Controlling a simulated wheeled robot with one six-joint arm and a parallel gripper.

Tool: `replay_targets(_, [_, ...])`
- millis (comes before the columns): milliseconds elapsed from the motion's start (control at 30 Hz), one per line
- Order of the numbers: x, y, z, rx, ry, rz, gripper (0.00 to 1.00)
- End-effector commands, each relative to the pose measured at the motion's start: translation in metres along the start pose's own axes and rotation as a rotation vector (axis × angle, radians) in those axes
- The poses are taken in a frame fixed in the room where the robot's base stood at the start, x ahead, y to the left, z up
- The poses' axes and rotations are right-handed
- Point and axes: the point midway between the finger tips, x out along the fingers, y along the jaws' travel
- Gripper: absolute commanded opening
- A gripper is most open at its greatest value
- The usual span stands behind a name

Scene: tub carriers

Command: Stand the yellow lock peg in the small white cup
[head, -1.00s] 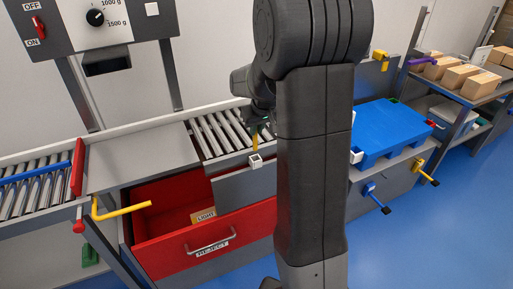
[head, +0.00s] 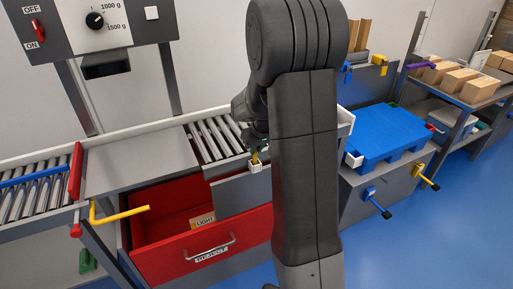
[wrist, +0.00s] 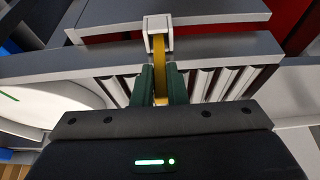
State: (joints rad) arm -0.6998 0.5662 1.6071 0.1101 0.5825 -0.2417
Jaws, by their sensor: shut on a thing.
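My gripper (wrist: 161,78) is shut on the yellow lock peg (wrist: 158,78), which stands between its two green fingers in the wrist view. The small white cup (wrist: 157,20) is fixed at the front edge of the roller conveyor. The peg's far end overlaps the cup's opening; I cannot tell how deep it sits. In the head view the peg (head: 255,158) is roughly upright right at the top of the cup (head: 255,168). My arm hides most of the gripper there.
An open red reject drawer (head: 180,216) with a box marked LIGHT (head: 202,220) lies below left. A yellow bar (head: 120,213) juts over the drawer. A blue tub carrier (head: 385,137) and another white cup (head: 354,159) are right of my arm. Rollers (head: 215,138) lie behind the cup.

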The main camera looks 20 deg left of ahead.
Motion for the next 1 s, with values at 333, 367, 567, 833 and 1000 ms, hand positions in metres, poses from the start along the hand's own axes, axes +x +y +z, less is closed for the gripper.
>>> replay_targets(333, [0.001, 0.000, 0.001, 0.000, 0.000, 0.000, 0.34])
replay_targets(367, [0.001, 0.000, 0.001, 0.000, 0.000, 0.000, 0.34])
replay_targets(567, [-0.006, 0.000, -0.002, 0.000, 0.000, 0.000, 0.34])
replay_targets(833, [-0.051, 0.000, -0.004, -0.001, 0.006, 0.001, 0.34])
replay_targets(1000, [-0.086, 0.001, -0.004, -0.001, 0.005, 0.001, 0.34])
